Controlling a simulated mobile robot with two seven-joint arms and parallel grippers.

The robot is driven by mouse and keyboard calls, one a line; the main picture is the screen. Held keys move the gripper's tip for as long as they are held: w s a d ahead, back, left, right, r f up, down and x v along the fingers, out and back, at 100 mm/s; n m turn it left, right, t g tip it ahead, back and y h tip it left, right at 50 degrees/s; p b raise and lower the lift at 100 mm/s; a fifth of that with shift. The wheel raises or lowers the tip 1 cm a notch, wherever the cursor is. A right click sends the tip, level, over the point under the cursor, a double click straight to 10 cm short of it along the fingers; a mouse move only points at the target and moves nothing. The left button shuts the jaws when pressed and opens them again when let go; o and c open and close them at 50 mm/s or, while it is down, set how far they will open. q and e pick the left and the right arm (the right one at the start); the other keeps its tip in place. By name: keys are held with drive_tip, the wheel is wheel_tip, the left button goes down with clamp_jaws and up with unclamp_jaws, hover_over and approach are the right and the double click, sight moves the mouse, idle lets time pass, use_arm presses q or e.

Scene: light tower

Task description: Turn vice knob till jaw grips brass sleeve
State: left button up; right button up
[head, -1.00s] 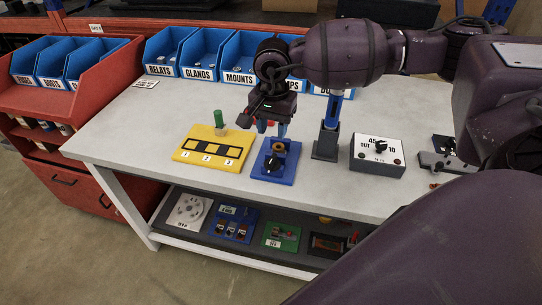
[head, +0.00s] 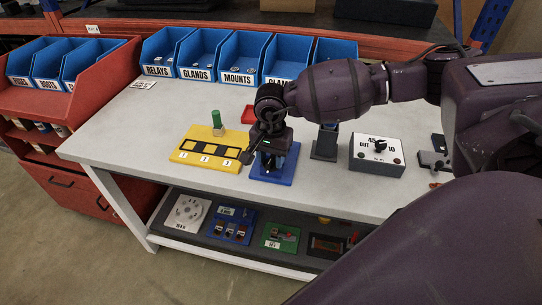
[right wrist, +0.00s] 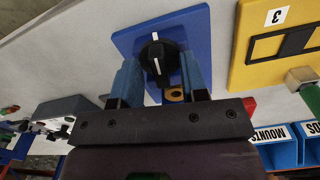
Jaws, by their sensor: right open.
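The vice is on a blue plate (head: 285,176) on the bench; it also shows in the right wrist view (right wrist: 125,40). Its black knob (right wrist: 158,58) has a white pointer line. The brass sleeve (right wrist: 175,95) is a small ring beside the knob, partly hidden by the gripper. My right gripper (head: 269,160) is low over the vice and hides the knob and sleeve in the head view. In the right wrist view my right gripper (right wrist: 160,70) is open, with one blue finger on each side of the knob. Contact cannot be told. My left gripper is not in view.
A yellow numbered block (head: 205,160) with a green-topped peg (head: 216,121) stands left of the vice. A dark post stand (head: 325,146) and a grey dial box (head: 377,155) stand right. Blue labelled bins (head: 202,55) line the back. The bench's left part is clear.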

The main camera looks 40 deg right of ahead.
clamp_jaws()
